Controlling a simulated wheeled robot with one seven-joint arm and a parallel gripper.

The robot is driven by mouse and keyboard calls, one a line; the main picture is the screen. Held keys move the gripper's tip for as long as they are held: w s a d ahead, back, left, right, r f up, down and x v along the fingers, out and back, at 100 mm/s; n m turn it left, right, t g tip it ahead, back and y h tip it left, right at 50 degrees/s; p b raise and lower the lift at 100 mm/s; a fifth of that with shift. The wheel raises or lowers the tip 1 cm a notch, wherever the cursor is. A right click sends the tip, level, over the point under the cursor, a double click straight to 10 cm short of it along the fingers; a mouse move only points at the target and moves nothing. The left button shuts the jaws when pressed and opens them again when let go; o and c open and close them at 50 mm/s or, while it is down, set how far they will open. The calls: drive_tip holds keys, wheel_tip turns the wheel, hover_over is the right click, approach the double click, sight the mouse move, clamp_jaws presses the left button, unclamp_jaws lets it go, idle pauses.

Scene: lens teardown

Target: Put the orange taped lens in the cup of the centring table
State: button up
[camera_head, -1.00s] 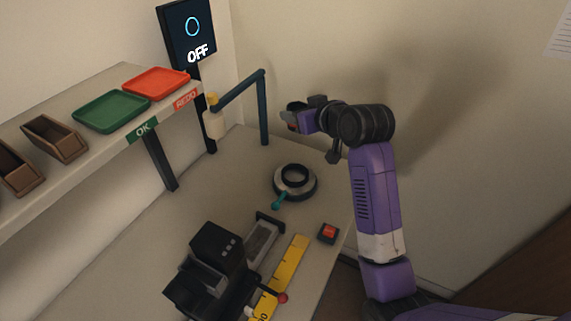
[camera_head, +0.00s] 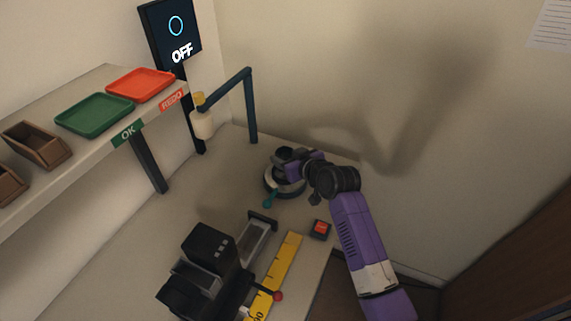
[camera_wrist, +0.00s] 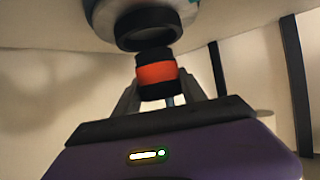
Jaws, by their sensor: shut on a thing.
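The orange taped lens (camera_wrist: 156,73), a black barrel with an orange band, sits between the fingers of my gripper (camera_wrist: 158,90) in the wrist view. My gripper is shut on it. The black ring cup (camera_wrist: 148,28) of the centring table lies just beyond the lens in that view. Whether they touch I cannot tell.
A post with a bent blue arm (camera_head: 250,105) stands behind the centring table. A red button box (camera_head: 320,230), a yellow ruler (camera_head: 282,265) and a black device (camera_head: 208,258) are in front. Green (camera_head: 95,114) and red (camera_head: 140,85) trays sit on the shelf. The screen (camera_head: 176,30) reads OFF.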

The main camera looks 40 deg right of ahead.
drive_tip(key=shift+f, duration=1.55)
drive_tip(key=shift+f, duration=0.15)
drive_tip(key=o, duration=1.5)
